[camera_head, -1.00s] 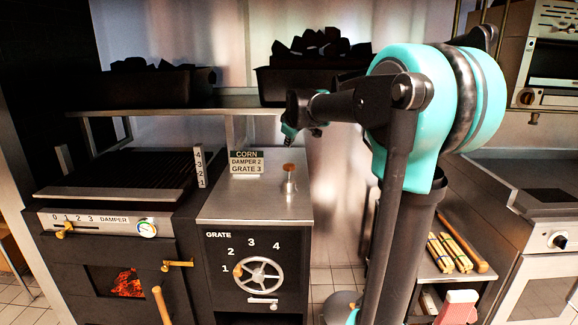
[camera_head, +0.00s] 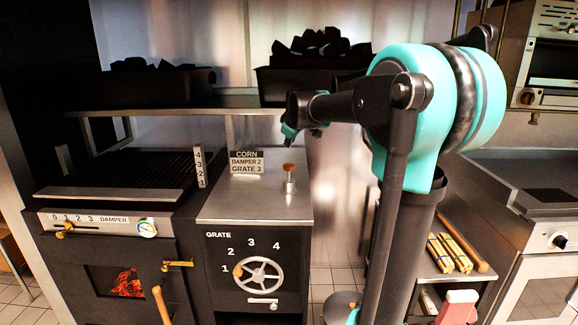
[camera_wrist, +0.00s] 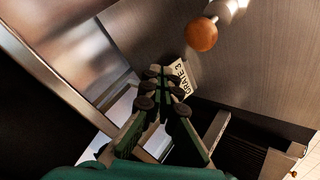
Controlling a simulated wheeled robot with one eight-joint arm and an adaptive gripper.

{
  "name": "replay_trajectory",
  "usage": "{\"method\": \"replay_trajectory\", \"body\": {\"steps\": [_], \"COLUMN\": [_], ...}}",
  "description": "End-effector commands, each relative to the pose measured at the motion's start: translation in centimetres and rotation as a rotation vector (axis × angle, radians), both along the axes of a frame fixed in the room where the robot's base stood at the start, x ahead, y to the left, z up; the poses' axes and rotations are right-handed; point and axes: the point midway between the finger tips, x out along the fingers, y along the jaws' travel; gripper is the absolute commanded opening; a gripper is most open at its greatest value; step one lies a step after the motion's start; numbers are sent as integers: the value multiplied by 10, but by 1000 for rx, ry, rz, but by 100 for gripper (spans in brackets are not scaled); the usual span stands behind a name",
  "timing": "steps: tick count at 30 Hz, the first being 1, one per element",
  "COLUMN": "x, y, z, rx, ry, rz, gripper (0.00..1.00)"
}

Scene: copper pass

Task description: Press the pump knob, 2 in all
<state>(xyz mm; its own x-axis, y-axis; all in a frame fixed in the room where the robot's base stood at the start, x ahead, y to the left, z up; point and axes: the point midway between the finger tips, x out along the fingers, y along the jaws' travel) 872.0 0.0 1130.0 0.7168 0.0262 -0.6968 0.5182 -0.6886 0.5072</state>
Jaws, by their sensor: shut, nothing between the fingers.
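The pump knob (camera_head: 288,167) is a small orange-brown cap on a short metal post, standing upright on the steel top of the grate cabinet (camera_head: 256,205). In the wrist view the knob (camera_wrist: 201,34) shows as a round orange ball at the upper right, apart from the fingers. My gripper (camera_wrist: 158,75) is shut and empty, with its fingertips together, to the left of and below the knob in that view. In the head view my gripper (camera_head: 289,131) is above and behind the cabinet top, close to the knob but not touching it.
A sign (camera_head: 246,163) reading CORN, DAMPER 2, GRATE 3 stands left of the knob. A grill (camera_head: 120,178) with a damper slider is further left. A handwheel (camera_head: 259,277) is on the cabinet front. A shelf behind carries black coal bins (camera_head: 300,85).

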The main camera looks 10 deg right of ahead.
Motion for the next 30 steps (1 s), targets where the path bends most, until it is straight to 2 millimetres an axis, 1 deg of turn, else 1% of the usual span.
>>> {"method": "replay_trajectory", "body": {"steps": [1, 6, 12, 18, 30], "x": [0, 0, 0, 0, 0], "y": [0, 0, 0, 0, 0], "z": [-7, -29, -45, -50, -50], "rx": [0, 0, 0, 0, 0], "ry": [0, 0, 0, 0, 0], "rz": [0, 0, 0, 0, 0], "gripper": [0, 0, 0, 0, 0]}}
